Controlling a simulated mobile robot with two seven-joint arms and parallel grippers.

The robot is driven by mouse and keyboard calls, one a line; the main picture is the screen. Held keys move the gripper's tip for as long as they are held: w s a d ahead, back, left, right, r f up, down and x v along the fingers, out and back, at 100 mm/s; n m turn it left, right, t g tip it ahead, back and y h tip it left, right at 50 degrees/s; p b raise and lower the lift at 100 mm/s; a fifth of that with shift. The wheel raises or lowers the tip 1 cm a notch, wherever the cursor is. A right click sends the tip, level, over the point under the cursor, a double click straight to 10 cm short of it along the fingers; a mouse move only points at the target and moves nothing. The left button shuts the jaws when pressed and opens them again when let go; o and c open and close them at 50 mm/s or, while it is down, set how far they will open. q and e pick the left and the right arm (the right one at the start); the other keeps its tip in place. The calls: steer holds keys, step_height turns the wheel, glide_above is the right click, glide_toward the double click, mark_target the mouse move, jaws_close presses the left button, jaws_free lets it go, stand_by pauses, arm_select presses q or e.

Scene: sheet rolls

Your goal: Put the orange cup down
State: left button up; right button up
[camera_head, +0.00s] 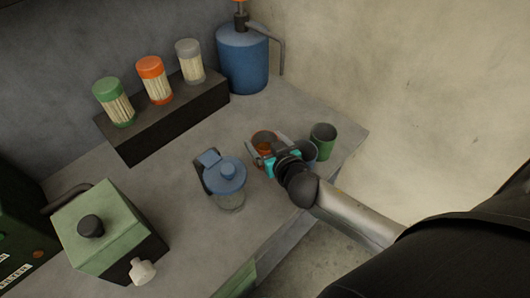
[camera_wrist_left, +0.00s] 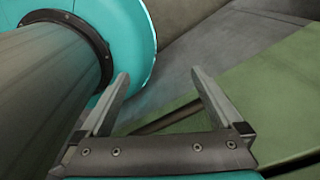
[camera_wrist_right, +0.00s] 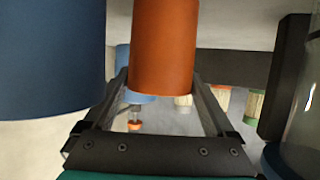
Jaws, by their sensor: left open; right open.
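The orange cup (camera_head: 264,136) is on the grey counter (camera_head: 185,150), partly hidden by my right gripper in the head view. My right gripper (camera_head: 268,147) is open, with one finger on each side of the cup. In the right wrist view the orange cup (camera_wrist_right: 165,45) is between the open fingers (camera_wrist_right: 162,88); contact with them cannot be told. My left gripper (camera_wrist_left: 160,95) is open and empty in the left wrist view and is not visible in the head view.
A blue cup (camera_head: 310,152) and a green cup (camera_head: 323,135) stand close right of my right gripper. A glass jar with a blue lid (camera_head: 226,177) is to its left. A dark rack (camera_head: 150,130) with several lidded jars and a blue pump container (camera_head: 242,62) are behind.

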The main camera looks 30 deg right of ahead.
steer(key=shift+w, duration=0.15)
steer(key=shift+c, duration=0.3)
steer(key=c, duration=1.1)
